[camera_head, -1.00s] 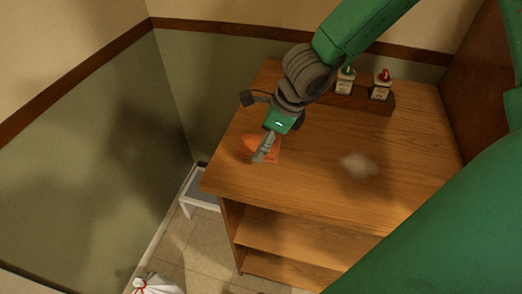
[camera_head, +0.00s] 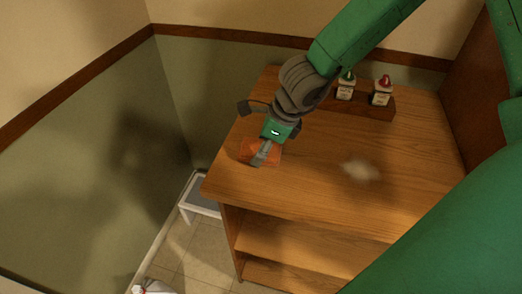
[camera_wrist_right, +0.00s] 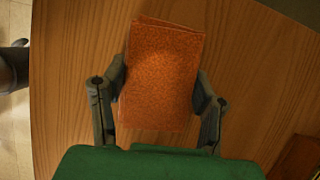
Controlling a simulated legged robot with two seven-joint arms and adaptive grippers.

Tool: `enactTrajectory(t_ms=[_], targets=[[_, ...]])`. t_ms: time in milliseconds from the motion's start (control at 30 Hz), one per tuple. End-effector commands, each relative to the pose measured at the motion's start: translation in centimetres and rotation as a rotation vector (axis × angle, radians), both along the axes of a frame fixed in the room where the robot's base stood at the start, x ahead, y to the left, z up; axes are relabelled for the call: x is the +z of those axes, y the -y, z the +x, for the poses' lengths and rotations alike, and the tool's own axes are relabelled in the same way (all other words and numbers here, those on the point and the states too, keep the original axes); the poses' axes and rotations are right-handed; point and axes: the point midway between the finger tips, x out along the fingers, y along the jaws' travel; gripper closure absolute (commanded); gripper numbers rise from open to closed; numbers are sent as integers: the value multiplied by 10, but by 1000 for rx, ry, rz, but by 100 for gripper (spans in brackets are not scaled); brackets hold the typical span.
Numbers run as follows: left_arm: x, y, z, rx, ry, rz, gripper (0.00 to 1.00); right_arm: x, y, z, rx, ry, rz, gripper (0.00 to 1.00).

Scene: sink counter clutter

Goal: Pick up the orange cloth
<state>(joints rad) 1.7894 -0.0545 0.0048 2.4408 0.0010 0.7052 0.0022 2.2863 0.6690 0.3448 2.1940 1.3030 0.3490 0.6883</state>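The orange cloth (camera_head: 247,152) lies folded and flat on the wooden counter near its left edge. In the right wrist view the cloth (camera_wrist_right: 160,75) shows as a neat rectangle between the two fingers. My right gripper (camera_wrist_right: 160,92) is open around it, with one finger at each side; the fingertips are close to the cloth's edges, and I cannot tell whether they touch. In the head view my right gripper (camera_head: 261,155) is low over the cloth and hides part of it. My left gripper is not in view.
A wooden rack (camera_head: 362,102) with a green-topped bottle (camera_head: 346,88) and a red-topped bottle (camera_head: 382,93) stands at the back. A pale blurred patch (camera_head: 361,170) is on the counter. A white-framed stool (camera_head: 201,194) stands left of the counter (camera_head: 310,190). The counter's middle is mostly clear.

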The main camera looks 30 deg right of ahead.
Motion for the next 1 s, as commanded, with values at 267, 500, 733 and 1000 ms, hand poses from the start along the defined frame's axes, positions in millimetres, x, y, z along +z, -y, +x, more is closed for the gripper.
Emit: enactTrajectory(t_ms=[267,500,733,1000], targets=[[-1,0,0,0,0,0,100,-4,0,-2,1,-8,0,70],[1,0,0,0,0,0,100,1,0,-2,1,-9,-1,70],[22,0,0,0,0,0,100,39,1,-2,1,-3,-2,70],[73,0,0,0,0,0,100,134,2,-1,-2,1,5,70]])
